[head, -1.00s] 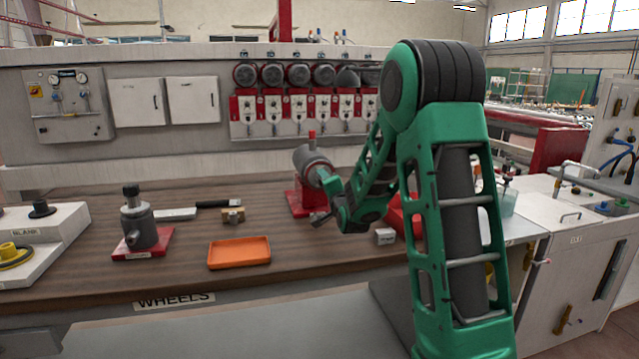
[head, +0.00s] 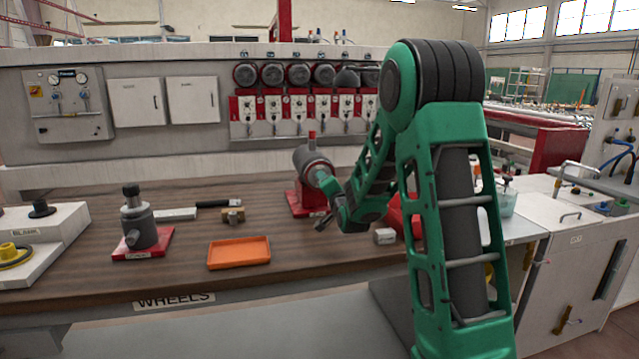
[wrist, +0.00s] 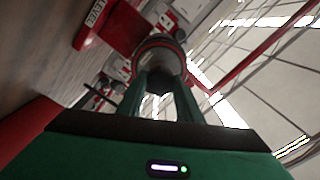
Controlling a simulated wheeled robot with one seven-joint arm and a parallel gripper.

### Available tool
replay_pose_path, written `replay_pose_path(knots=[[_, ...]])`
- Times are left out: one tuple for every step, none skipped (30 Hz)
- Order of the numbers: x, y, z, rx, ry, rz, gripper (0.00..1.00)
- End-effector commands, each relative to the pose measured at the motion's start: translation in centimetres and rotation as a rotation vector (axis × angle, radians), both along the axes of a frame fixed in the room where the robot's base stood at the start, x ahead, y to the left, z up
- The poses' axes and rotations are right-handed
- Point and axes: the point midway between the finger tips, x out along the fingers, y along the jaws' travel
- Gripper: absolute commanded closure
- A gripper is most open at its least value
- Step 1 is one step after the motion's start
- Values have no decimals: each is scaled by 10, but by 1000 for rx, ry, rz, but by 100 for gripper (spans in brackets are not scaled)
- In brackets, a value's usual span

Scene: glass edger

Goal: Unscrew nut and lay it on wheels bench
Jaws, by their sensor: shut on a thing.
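The grey spindle head (head: 308,160) sits on a red stand (head: 305,199) on the wooden wheels bench (head: 330,254). My gripper (head: 323,178) is at the right front end of the spindle. In the wrist view its two green fingers (wrist: 160,84) reach to the round spindle face (wrist: 159,52) and are shut on the nut there. The nut itself is mostly hidden between the fingers and by my arm. I cannot tell how far it is threaded.
An orange tray (head: 239,253) lies empty near the bench's front edge. A second grey fixture on a red plate (head: 150,243) stands at left. A small white block (head: 384,236) is near my wrist. Bench wood around the tray is clear.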

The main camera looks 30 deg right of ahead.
Motion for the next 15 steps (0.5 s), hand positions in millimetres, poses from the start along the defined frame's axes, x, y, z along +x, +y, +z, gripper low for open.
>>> replay_pose_path(knots=[[0,0,0,-51,15,1,95],[0,1,0,-84,25,1,95],[0,1,0,-129,38,1,95],[0,0,0,-163,48,1,95],[0,0,0,-197,57,0,95],[0,0,0,-241,69,0,95],[0,0,0,-274,79,0,95],[0,0,0,-308,89,0,95],[0,0,0,-353,102,1,95],[0,1,0,-386,112,1,95],[0,1,0,-419,121,1,95],[0,1,0,-463,134,1,95],[0,1,0,-497,144,1,95],[0,1,0,-530,153,1,95],[0,1,0,-575,166,1,95]])
